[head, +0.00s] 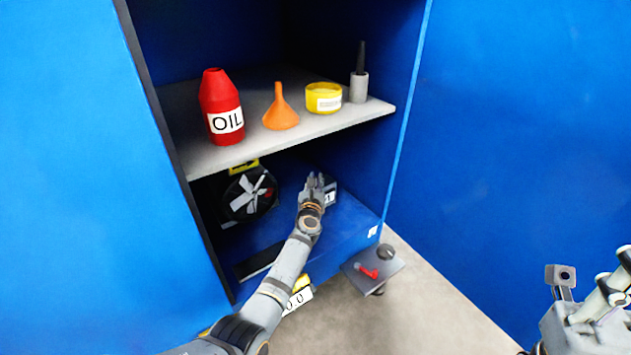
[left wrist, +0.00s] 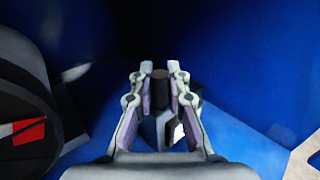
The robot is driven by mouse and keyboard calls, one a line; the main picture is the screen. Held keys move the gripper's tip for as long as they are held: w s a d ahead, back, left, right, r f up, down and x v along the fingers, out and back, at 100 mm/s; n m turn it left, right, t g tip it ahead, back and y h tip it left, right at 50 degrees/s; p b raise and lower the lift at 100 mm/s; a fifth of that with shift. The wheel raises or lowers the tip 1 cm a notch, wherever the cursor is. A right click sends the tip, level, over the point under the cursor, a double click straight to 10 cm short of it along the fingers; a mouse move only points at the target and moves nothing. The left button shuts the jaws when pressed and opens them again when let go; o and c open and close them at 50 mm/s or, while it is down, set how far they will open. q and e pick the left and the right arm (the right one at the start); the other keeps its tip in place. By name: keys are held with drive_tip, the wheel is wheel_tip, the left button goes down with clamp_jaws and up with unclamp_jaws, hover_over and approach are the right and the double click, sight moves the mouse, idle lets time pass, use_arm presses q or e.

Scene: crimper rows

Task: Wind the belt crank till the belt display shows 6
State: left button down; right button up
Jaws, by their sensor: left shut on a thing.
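My left gripper (head: 315,182) reaches into the blue cabinet under the grey shelf. In the left wrist view its fingers (left wrist: 161,70) are closed on a dark upright knob (left wrist: 178,82), which looks like the handle of the belt crank. The rest of the crank is mostly hidden by the gripper. A small display (head: 331,197) beside the gripper is partly covered; a 1 shows on it. A white plate with zeros (head: 298,299) sits lower, partly behind my left arm. My right gripper (head: 615,290) is cut off at the right edge; its jaw state is unclear.
A black fan (head: 249,194) stands left of the gripper. The shelf (head: 180,104) above holds a red oil bottle (head: 220,106), an orange funnel (head: 280,108), a yellow tub (head: 323,98) and a grey brush pot (head: 359,87).

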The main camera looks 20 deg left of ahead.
use_arm(q)
drive_tip(key=shift+a+f+m+h+b, duration=0.15)
drive_tip(key=shift+a+m+h+b, duration=0.1)
drive_tip(key=shift+m+h+b, duration=0.1)
drive_tip(key=shift+w+a+f+m+h+b, duration=0.15)
drive_tip(key=shift+a+m+h+b, duration=0.25)
drive_tip(key=shift+m+h+b, duration=0.55)
drive_tip(key=shift+h, duration=1)
drive_tip(key=shift+r, duration=0.25)
drive_tip(key=c, duration=1.3)
unclamp_jaws()
drive_tip(key=s, duration=0.8)
drive_tip(key=s+a, duration=0.1)
drive_tip(key=s, duration=0.3)
